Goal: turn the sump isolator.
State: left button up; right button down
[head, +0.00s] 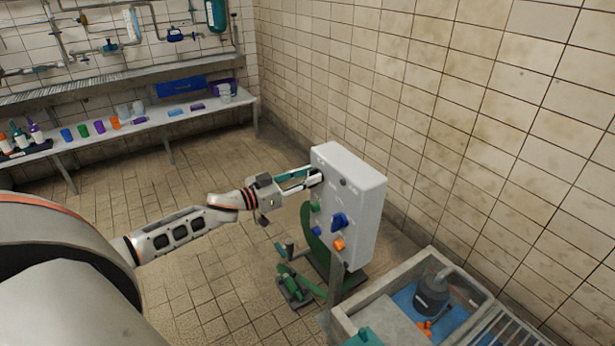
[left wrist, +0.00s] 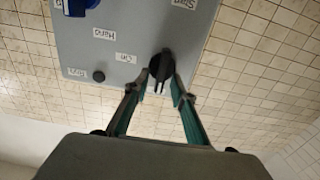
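A light grey control panel (head: 352,200) stands on a post in the head view, and its face (left wrist: 90,45) appears upside down in the left wrist view. A black rotary knob (left wrist: 161,66) on the panel, probably the sump isolator, lies between the teal fingertips of my left gripper (left wrist: 162,76). The fingers stand apart, one on each side of the knob; I cannot tell whether they touch it. In the head view my left gripper (head: 315,178) is at the panel's upper left, hiding most of that knob.
The panel also carries a blue handle (head: 339,220), an orange button (head: 338,244) and a small black knob (left wrist: 99,76). Green pump parts (head: 295,287) stand below it. A sump basin (head: 390,300) is at lower right. Floor left of the panel is mostly clear.

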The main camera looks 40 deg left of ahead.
pick_arm(q)
grip_shut()
pick_arm(e)
jog(key=shift+s+f, duration=0.2)
jog(key=shift+s, duration=0.2)
jog(key=shift+s, duration=0.1)
